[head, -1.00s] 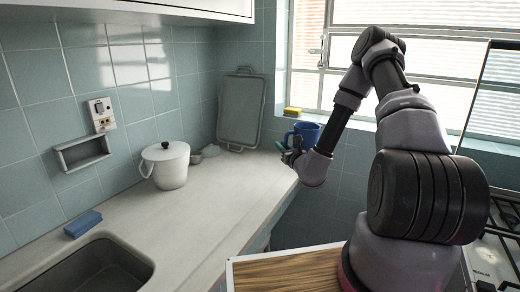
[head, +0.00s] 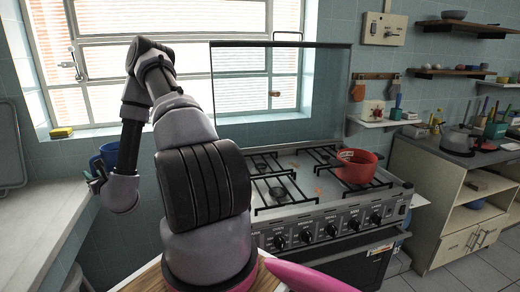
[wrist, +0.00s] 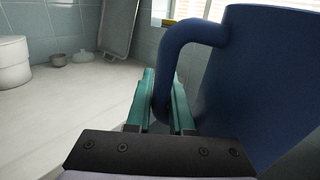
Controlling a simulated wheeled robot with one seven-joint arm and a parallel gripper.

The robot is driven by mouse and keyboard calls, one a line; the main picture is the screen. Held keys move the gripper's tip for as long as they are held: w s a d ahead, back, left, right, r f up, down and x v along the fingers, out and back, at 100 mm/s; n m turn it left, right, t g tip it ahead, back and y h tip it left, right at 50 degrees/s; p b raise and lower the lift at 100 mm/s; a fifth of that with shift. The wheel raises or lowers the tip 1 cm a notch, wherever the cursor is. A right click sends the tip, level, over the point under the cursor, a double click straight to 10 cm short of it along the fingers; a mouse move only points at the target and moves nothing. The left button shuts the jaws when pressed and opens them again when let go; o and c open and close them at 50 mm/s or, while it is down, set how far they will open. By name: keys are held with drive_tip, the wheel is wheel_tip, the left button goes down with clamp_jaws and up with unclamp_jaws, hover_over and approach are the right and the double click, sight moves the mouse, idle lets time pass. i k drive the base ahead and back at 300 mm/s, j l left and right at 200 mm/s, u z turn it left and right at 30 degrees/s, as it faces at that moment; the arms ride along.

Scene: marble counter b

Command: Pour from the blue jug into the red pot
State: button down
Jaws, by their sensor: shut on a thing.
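The blue jug (head: 109,154) is at the left in the head view, partly hidden behind my arm. In the wrist view the jug (wrist: 255,80) fills the right side, with its handle towards my gripper (wrist: 164,95). The teal fingers are shut on the jug's handle, and the jug looks roughly upright. In the head view my gripper (head: 95,180) shows only in part, near the counter's edge. What is inside the jug is hidden.
The stove (head: 290,205) has black grates and a raised glass lid (head: 280,90) behind it. The marble counter (head: 35,225) lies at the left. A yellow sponge (head: 61,132) is on the windowsill. A cabinet (head: 455,200) with pans stands at the right.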

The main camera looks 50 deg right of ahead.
sight(353, 166)
drive_tip(key=k+l+z, duration=0.1)
drive_tip(key=z, duration=0.25)
drive_tip(key=k+l+z, duration=0.15)
drive_tip(key=z, duration=0.9)
